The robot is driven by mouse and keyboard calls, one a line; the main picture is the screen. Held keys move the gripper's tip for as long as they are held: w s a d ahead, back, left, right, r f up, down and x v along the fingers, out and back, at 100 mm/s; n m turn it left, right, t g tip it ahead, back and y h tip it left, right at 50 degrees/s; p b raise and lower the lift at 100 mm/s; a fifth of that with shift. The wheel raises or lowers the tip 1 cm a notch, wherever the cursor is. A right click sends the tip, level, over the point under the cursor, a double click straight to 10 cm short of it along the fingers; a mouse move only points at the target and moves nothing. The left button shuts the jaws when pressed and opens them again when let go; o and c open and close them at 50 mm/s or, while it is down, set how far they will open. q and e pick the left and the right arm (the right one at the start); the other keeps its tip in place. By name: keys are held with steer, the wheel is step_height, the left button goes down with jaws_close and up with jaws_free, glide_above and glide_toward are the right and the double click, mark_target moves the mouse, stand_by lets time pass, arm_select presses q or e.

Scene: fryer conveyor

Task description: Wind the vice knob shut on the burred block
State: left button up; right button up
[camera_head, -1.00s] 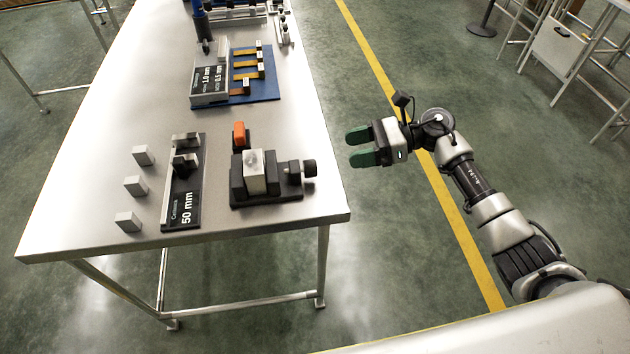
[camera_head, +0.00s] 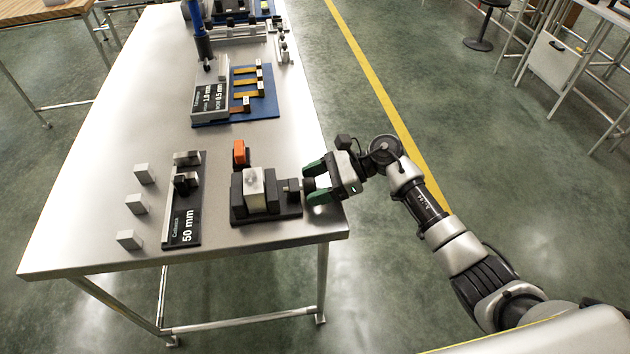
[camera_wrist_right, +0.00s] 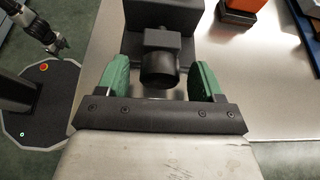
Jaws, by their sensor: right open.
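The vice (camera_head: 282,212) is a dark block on the table near its right edge, with the light grey burred block (camera_head: 254,186) seated in it. The black vice knob (camera_wrist_right: 158,70) faces my right wrist camera; in the head view it is mostly hidden by the gripper. My right gripper (camera_head: 314,183) is open, its green fingers on either side of the knob. In the right wrist view the fingers (camera_wrist_right: 162,80) show gaps to the knob on both sides.
An orange block (camera_head: 240,153) stands just behind the vice. A black 50 mm gauge stand (camera_head: 183,220) and several small grey blocks (camera_head: 136,204) lie to the left. A blue board (camera_head: 262,105) is farther back. Open floor lies right of the table.

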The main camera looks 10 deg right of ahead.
steer(key=c, duration=0.9)
steer(key=m+g+b, duration=0.1)
steer(key=b, duration=0.1)
steer(key=m+g+b, duration=0.1)
steer(key=m+b, duration=0.1)
steer(key=shift+w+f, duration=0.15)
steer(key=shift+f, duration=0.1)
steer(key=shift+r+m+g+b, duration=0.2)
steer(key=shift+m+g+b, duration=0.2)
steer(key=o, duration=0.9)
